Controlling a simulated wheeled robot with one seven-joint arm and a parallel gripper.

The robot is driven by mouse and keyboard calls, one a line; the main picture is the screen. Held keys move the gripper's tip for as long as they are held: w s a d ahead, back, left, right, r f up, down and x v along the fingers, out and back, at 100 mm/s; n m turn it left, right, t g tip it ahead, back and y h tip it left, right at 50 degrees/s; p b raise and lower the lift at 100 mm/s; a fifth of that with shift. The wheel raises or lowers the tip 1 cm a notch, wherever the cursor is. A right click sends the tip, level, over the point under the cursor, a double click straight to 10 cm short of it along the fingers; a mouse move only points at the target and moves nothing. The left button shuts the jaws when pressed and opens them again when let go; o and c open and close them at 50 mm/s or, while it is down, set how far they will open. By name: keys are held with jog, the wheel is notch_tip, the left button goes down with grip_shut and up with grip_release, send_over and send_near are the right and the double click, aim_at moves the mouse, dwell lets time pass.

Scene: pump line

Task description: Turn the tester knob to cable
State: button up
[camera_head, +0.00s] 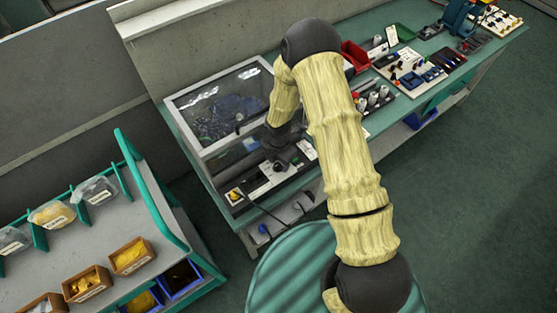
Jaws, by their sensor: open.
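A tester-like unit with a light front panel (265,186) sits on the bench at the middle of the head view. A small dark round knob (279,166) stands on this panel; its pointer and labels are too small to read. My gripper (276,147) is small and dark at the end of my arm, just above and behind the knob. Its jaws are open. I cannot tell whether it touches the knob, and the fingertips blend into the dark parts around them.
A clear-lidded case (222,104) stands behind the panel, close to my gripper. A red bin (354,56) and a tool board (410,70) lie to the right on the green bench. A rack (165,222) with bins stands at lower left.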

jog(key=c, duration=1)
